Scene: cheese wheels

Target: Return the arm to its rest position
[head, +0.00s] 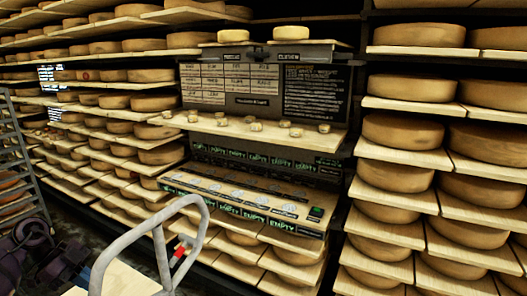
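Dark, purplish rounded links at the lower left edge look like part of my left arm. No fingertips show on them, and neither gripper can be seen. My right arm is not in view. Several small round cheese pieces (255,126) stand on a pale wooden shelf (231,129) at the centre. Below it is a sloping panel (243,202) with glowing "EMPTY" labels, several pale oval marks and a green-lit button (316,212) at its right end.
Racks of large cheese wheels (404,130) stand on both sides. A board with labels and text (232,86) rises behind the shelf. A grey tubular handle (150,226) with a red part (179,251) stands in front. A metal rack (22,150) is at the left edge.

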